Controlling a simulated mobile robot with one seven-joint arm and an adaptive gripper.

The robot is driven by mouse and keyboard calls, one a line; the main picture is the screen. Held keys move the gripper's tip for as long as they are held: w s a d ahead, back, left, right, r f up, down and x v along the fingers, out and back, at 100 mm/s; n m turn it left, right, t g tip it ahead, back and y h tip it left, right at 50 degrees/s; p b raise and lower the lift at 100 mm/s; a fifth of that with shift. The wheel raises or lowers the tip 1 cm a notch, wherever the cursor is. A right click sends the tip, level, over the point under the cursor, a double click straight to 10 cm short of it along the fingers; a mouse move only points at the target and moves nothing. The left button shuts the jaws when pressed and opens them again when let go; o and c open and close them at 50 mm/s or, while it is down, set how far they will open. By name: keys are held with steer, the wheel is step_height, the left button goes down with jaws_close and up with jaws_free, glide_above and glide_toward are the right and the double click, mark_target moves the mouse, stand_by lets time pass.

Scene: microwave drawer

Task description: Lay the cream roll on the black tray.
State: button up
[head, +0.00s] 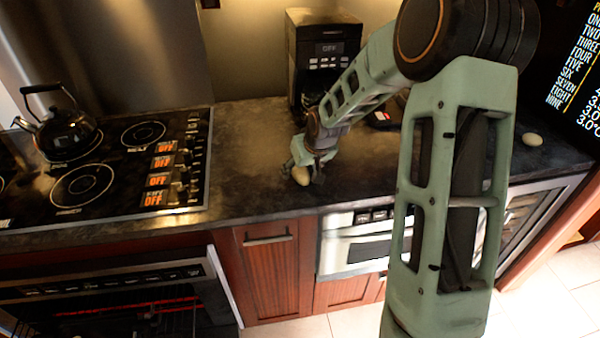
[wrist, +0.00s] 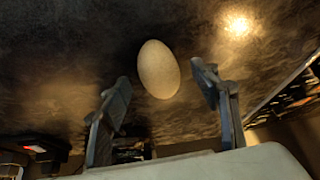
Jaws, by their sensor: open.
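A cream, egg-shaped roll (head: 301,175) lies on the dark counter near its front edge. My gripper (head: 307,168) is lowered over it, pointing down. In the wrist view the roll (wrist: 158,69) shows between the tips of my gripper (wrist: 161,76). The fingers are open, with a visible gap on each side of the roll. A second, similar tan roundish item (head: 532,139) lies at the counter's right. A dark flat item with red on it (head: 383,117) is partly hidden behind my arm; I cannot tell whether it is the black tray.
A black coffee machine (head: 325,50) stands at the back. A cooktop (head: 100,165) with a black kettle (head: 66,132) is on the left. The counter (head: 245,160) between the cooktop and my gripper is clear. My arm hides part of the counter's right side.

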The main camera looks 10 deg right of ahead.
steer(key=shift+w+f, duration=0.3)
steer(key=shift+f, duration=0.15)
steer(key=shift+c, duration=0.7)
steer(key=c, duration=1.2)
steer(key=shift+r, duration=0.15)
